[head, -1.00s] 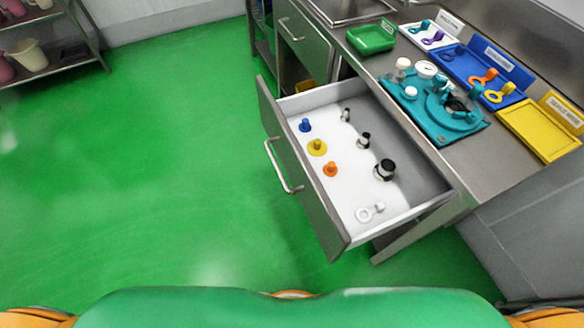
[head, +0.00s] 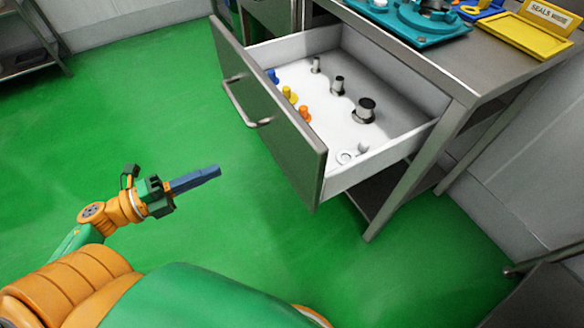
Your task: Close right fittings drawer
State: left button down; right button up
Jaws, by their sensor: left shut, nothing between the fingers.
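The right fittings drawer (head: 275,129) stands pulled out of the steel bench, with its grey front panel facing the lower left. Its bar handle (head: 244,106) is on the front. Inside lie blue, yellow and orange fittings, several dark-topped metal fittings (head: 365,110) and a pale ring-shaped piece (head: 347,157). My left gripper (head: 214,172) is over the green floor, to the lower left of the drawer front and apart from it. Its blue fingers are together with nothing between them. My right gripper is not in the picture.
The steel bench top (head: 497,84) carries a teal fixture (head: 407,20) and a yellow tray (head: 516,36) with a label. Another drawer front (head: 271,15) is at the top. The green floor before the drawer is clear. A shelf rack (head: 30,62) stands at the far left.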

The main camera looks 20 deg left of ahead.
aim_at(280, 141)
pick_arm(q)
jog(key=x, duration=1.2)
jog(key=shift+w+a+r, duration=0.1)
jog(key=shift+w, duration=0.25)
jog(key=shift+w+d, duration=0.35)
jog(key=shift+w, duration=0.1)
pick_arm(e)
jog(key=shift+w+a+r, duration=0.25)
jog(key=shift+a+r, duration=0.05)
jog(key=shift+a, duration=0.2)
pick_arm(q)
jog(key=shift+d, duration=0.1)
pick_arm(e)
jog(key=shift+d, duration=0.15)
